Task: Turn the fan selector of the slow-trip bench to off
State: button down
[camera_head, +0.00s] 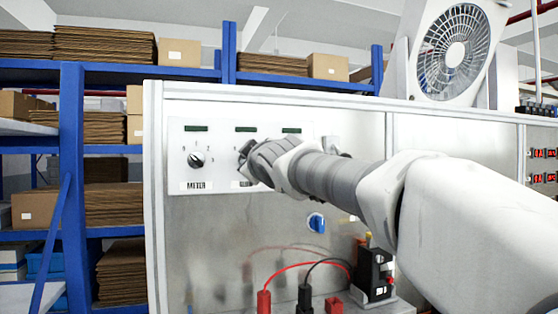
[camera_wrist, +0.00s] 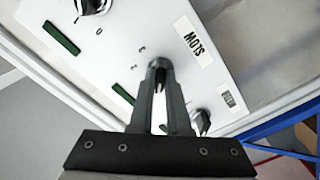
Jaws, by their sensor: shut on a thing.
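A white selector panel (camera_head: 222,178) on the bench front carries dark knobs in a row, each with a small green display above. My gripper (camera_head: 246,152) reaches the middle knob from the right and hides most of it and its label. In the wrist view my gripper (camera_wrist: 160,72) is shut on a dark knob (camera_wrist: 158,64) beside the label SLOW (camera_wrist: 199,41). Digits show around this knob, but its pointer is hidden by the fingers. The METER knob (camera_head: 196,159) is left of my gripper, apart from it. A third knob shows at the top of the wrist view (camera_wrist: 92,5).
A white fan (camera_head: 456,52) stands on the bench top. Below the panel are a blue knob (camera_head: 316,222), red and black leads (camera_head: 292,267) and a black breaker-like unit (camera_head: 374,273). Blue shelving (camera_head: 72,150) with boxes is at left. My arm covers the panel's right part.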

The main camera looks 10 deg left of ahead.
jog(key=c, duration=0.9)
grip_release()
jog(key=shift+s, duration=0.1)
jog(key=p+v, duration=0.1)
jog(key=v, duration=1.6)
jog(key=shift+s+d, duration=0.1)
jog(key=shift+s, duration=0.05)
jog(key=s+d+f+m+g+h, duration=0.2)
jog(key=s+d+f+m, duration=0.15)
jog(key=d+f, duration=0.35)
jog(key=s+d+f+m+g+h, duration=0.25)
jog(key=d+f+m, duration=0.2)
jog(key=f, duration=0.55)
jog(key=s+d+f+m+g+h, duration=0.2)
jog(key=s+d+f+m+h, duration=0.1)
jog(key=d+f, duration=0.45)
jog(key=s+f+m+g, duration=0.1)
jog(key=s+f, duration=0.2)
jog(key=s+d+f+m+g, duration=0.1)
jog(key=s+f, duration=0.2)
jog(key=s+d+f+m+g, duration=0.1)
jog(key=s+f+g, duration=0.1)
jog(key=s+f, duration=0.1)
jog(key=shift+d+f+m, duration=0.15)
jog(key=shift+f+m, duration=0.15)
jog(key=shift+f, duration=0.2)
